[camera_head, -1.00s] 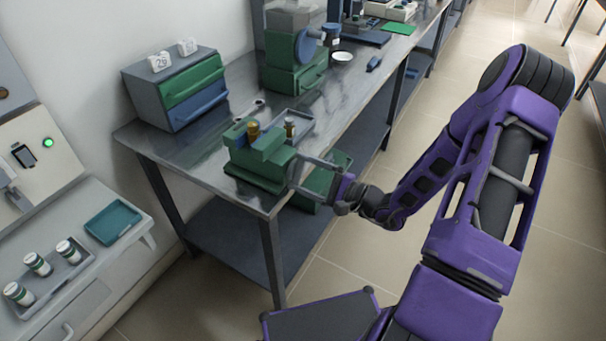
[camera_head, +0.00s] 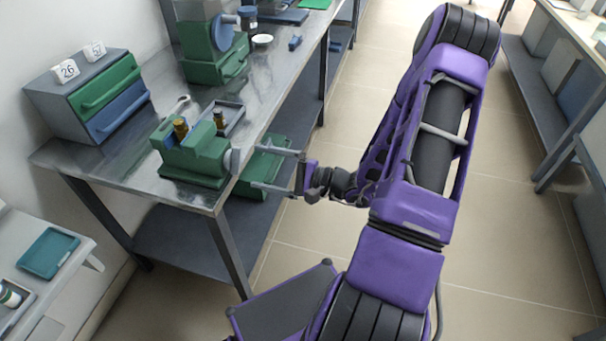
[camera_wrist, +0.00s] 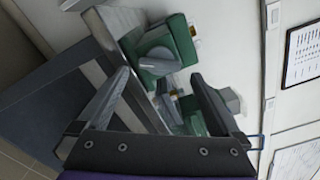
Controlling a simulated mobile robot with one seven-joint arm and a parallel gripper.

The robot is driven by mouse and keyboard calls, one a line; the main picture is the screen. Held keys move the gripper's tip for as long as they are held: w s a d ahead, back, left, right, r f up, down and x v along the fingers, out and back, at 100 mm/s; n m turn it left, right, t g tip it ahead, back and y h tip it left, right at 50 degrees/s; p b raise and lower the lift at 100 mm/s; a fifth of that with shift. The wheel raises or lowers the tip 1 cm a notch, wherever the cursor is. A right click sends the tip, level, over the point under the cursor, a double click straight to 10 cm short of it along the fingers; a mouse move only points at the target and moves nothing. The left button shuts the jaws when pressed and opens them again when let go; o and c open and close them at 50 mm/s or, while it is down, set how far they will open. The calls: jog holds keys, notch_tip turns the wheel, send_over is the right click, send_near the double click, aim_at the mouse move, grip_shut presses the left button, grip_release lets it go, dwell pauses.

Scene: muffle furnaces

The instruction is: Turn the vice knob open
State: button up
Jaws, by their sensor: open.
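The green vice (camera_head: 190,160) stands on the near corner of the metal bench. Its grey round knob (camera_head: 233,160) faces right, toward my gripper. A small brass-coloured piece (camera_head: 180,128) sits at the top of the vice. My gripper (camera_head: 256,169) is open and empty, to the right of the knob. Its two long grey fingers point at the vice, with a small gap between fingertips and knob. In the wrist view a green body with a grey knob (camera_wrist: 159,63), likely the vice, shows between and beyond the fingertips.
A grey tray (camera_head: 236,112) lies behind the vice. A drawer cabinet (camera_head: 95,95) stands left and a green machine (camera_head: 210,45) farther back. The aisle floor at right is clear.

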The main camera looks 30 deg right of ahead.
jog(key=v, duration=1.1)
